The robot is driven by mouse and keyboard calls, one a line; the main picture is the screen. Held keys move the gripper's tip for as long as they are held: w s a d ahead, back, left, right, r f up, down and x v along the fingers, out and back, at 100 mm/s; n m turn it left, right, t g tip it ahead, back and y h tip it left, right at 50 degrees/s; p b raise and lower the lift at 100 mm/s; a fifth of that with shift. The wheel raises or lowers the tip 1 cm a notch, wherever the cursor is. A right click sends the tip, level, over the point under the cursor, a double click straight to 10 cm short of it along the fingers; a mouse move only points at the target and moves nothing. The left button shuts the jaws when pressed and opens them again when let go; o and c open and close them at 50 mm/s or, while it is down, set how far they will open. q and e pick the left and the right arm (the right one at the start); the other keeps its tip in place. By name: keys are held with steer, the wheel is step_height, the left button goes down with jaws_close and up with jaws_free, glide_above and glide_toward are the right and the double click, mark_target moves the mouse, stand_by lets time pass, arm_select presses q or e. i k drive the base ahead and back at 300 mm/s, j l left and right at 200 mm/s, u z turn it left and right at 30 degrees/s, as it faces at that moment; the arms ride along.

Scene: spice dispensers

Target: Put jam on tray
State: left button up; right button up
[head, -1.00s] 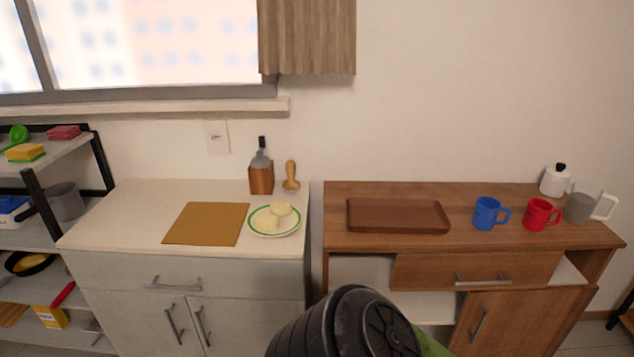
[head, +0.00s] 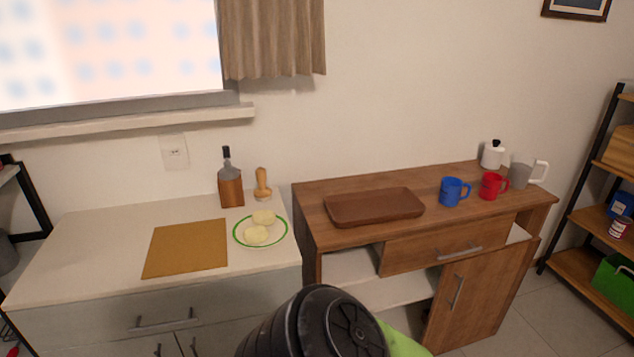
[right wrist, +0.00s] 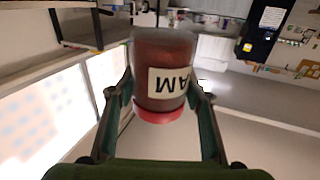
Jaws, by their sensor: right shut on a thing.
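The jam jar (right wrist: 160,75), with a red lid and a white label, sits between the fingers of my right gripper (right wrist: 158,100) in the right wrist view. The gripper is shut on it, and the label reads upside down. In the head view the tray (head: 375,207) is a brown, empty, shallow rectangle on the wooden cabinet. Dark arm parts of mine show at the bottom centre of the head view, but no gripper or jar shows there. My left gripper is not in view.
A blue mug (head: 453,191), a red mug (head: 492,186), a grey pitcher (head: 521,174) and a white pot (head: 493,154) stand right of the tray. A white counter left of it holds a board (head: 187,248) and plate (head: 260,231). A shelf (head: 590,225) stands far right.

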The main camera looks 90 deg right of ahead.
mark_target(350, 218)
steer(key=i+z, duration=0.1)
steer(key=z, duration=0.35)
steer(key=i+z, duration=0.15)
steer(key=z, duration=0.3)
steer(key=i+z, duration=0.1)
steer(key=z, duration=0.3)
steer(key=i+z, duration=0.15)
steer(key=z, duration=0.3)
steer(key=i+l+z, duration=0.1)
steer(key=z, duration=0.35)
steer(key=i+z, duration=0.25)
steer(key=z, duration=0.2)
steer(key=i+z, duration=0.2)
steer(key=z, duration=0.25)
